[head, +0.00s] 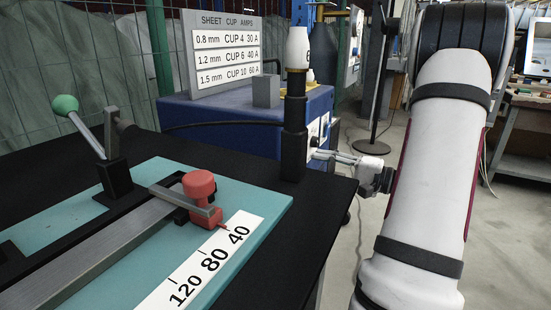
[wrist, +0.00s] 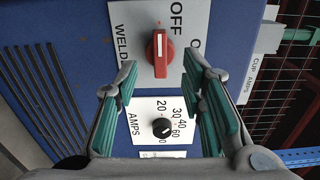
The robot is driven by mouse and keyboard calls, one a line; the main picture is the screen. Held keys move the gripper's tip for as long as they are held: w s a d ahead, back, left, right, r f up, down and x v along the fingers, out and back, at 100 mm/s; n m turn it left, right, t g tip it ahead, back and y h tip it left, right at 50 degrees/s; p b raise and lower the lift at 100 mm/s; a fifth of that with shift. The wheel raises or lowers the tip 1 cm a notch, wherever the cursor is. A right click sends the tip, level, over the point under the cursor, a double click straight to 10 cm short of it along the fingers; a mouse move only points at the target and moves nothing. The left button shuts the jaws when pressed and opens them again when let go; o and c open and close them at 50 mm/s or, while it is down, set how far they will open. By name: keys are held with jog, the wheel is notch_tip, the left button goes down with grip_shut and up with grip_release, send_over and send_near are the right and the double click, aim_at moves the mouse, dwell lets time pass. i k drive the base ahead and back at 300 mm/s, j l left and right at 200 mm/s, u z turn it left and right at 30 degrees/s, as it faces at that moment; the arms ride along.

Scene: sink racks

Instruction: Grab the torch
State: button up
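The torch (head: 295,125) appears to be the black upright handle at the far right corner of the black table. It has a white cup (head: 298,55) on top, partly marked with a 6. My gripper (head: 318,154) is just right of the torch's lower part in the head view, pointing at the blue machine. How far apart they are in depth I cannot tell. In the wrist view my gripper (wrist: 161,72) has its teal-padded fingers spread with nothing held between them. The torch is not seen in the wrist view.
Beyond the fingers is the blue machine (head: 222,122), with a red switch (wrist: 160,54) and a black amps dial (wrist: 162,128). A sign (head: 225,50) and a grey block (head: 266,91) stand on it. A slide with a red clamp (head: 199,185) occupies the teal plate (head: 75,205).

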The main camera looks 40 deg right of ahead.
aim_at(294, 134)
jog(key=k+l, duration=0.25)
jog(key=k, duration=0.2)
jog(key=k+l, duration=0.25)
jog(key=k, duration=0.25)
